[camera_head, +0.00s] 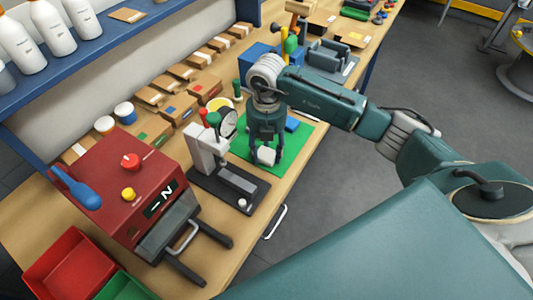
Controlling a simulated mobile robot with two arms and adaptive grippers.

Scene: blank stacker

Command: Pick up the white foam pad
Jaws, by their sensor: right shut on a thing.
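The white foam pad (267,155) is a small whitish block between the fingertips of my right gripper (266,150). My right gripper points down over the green mat (290,157) and is shut on the pad. I cannot tell whether the pad touches the mat or hangs just above it. The fingers hide part of the pad. My left gripper is not in view.
A red machine (120,185) is further left. A blue block (292,124) lies on the mat. Several small boxes line the back.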

